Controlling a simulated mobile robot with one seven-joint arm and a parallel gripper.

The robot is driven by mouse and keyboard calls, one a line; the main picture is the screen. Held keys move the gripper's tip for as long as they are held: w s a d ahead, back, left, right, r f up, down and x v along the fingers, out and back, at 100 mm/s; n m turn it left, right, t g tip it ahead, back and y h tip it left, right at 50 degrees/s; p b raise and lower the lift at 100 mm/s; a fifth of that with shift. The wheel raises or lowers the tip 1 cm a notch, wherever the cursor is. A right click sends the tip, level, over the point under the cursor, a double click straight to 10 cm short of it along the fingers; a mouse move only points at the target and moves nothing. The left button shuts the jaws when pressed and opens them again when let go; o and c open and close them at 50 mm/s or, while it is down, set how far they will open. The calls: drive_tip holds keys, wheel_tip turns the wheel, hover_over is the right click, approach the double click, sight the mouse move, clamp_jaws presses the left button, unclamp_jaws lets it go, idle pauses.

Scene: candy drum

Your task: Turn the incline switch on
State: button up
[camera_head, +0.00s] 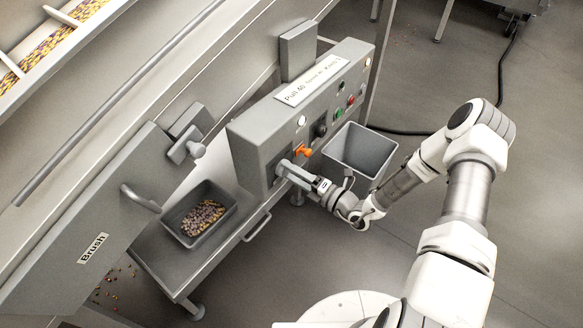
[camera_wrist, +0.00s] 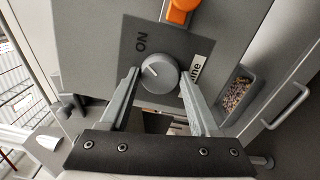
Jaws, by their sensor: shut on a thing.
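A round grey knob (camera_wrist: 158,77) with a short white mark sits on a dark square plate. The word "ON" is printed left of it in the wrist view. A white label (camera_wrist: 198,69) ending in "ne" is partly hidden by a finger. The white mark points up and left, roughly toward "ON". My gripper (camera_wrist: 160,82) has one finger on each side of the knob and is shut on it. In the head view, my gripper (camera_head: 287,168) meets the left part of the grey control box (camera_head: 253,142), and the knob is mostly hidden there.
An orange switch (camera_head: 303,150) sits just right of my gripper, with several buttons farther along the box. A grey open bin (camera_head: 362,150) stands below the box at right. A dark tray (camera_head: 174,233) of candy stands at left on a shelf.

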drive_tip(key=shift+s+m+p, duration=0.1)
drive_tip(key=shift+m+p, duration=0.3)
drive_tip(key=shift+m, duration=0.5)
drive_tip(key=o, duration=1.4)
drive_tip(key=shift+c, duration=0.2)
drive_tip(key=p+v, duration=0.1)
drive_tip(key=v, duration=1.6)
drive_tip(key=shift+s+d, duration=0.1)
drive_tip(key=shift+s, duration=0.05)
